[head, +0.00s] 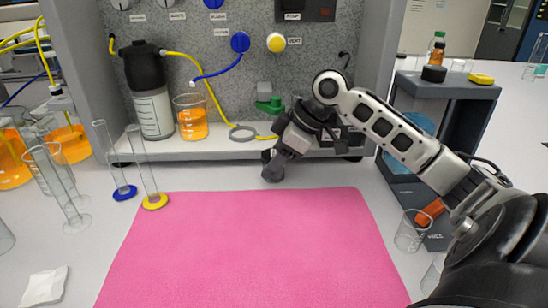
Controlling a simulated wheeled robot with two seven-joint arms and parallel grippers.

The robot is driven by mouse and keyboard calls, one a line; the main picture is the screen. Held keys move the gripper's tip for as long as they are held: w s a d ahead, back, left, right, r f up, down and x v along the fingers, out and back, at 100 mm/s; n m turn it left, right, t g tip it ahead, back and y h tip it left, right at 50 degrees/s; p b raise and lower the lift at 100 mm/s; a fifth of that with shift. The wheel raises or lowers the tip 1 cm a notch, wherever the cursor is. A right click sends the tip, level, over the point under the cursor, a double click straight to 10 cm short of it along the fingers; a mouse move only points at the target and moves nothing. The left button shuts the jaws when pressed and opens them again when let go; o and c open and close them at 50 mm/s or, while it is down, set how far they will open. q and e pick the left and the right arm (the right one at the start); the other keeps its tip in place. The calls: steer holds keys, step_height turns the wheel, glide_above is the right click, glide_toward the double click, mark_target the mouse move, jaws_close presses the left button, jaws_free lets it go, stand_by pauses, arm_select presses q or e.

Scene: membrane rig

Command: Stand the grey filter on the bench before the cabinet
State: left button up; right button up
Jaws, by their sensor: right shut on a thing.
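My right gripper (290,139) reaches in from the right and is in front of the cabinet's lower ledge. It is shut on the grey filter (273,167), whose dark grey end points down and to the left, tilted, just beyond the pink mat's back edge. The gripper hides part of the filter, and I cannot tell whether its lower end touches the bench. The cabinet (215,52) has a speckled grey panel and a pale ledge at its foot. The white bench (206,174) shows as a strip between ledge and mat. My left gripper is out of view.
A pink mat (250,245) covers the middle front and is clear. Two glass cylinders on blue (124,192) and yellow (155,201) feet stand left of it. A bottle (152,112) and orange beaker (191,119) stand on the ledge. An empty beaker (410,233) stands at right.

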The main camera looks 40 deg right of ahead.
steer(key=shift+f, duration=0.25)
steer(key=o, duration=1.1)
steer(key=shift+r, duration=0.1)
steer(key=shift+d+r, duration=0.15)
steer(key=shift+r, duration=0.1)
steer(key=v, duration=1.5)
steer(key=shift+s+r, duration=0.15)
steer(key=shift+s, duration=0.05)
